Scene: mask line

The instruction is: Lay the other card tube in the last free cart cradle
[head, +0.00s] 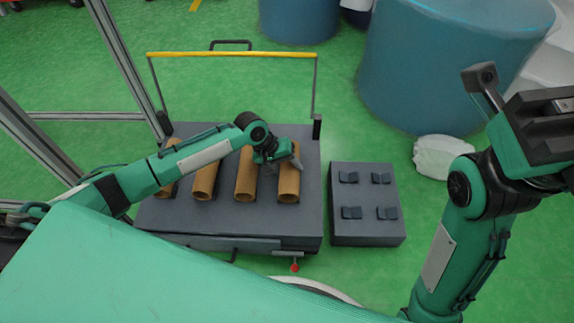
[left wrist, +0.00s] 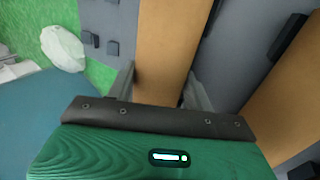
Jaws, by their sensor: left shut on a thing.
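Several brown card tubes lie side by side on the grey cart (head: 225,222). My left gripper (head: 279,165) is shut on the rightmost tube (head: 289,184), which is in line with the others at the cart's right side. In the left wrist view this tube (left wrist: 165,45) runs between the two fingers of the gripper (left wrist: 160,88). The neighbouring tube (head: 246,176) lies just left of it, apart from it; it also shows in the left wrist view (left wrist: 285,105). The cradle under the held tube is hidden. My right gripper (head: 535,115) is raised at the right, away from the tubes.
A grey stand (head: 366,225) with several small dark cradle blocks is right of the cart and holds no tube. The cart has a yellow handle bar (head: 230,54) at its far side. Blue drums (head: 440,60) and a white bag-like thing (head: 440,155) stand beyond on the green floor.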

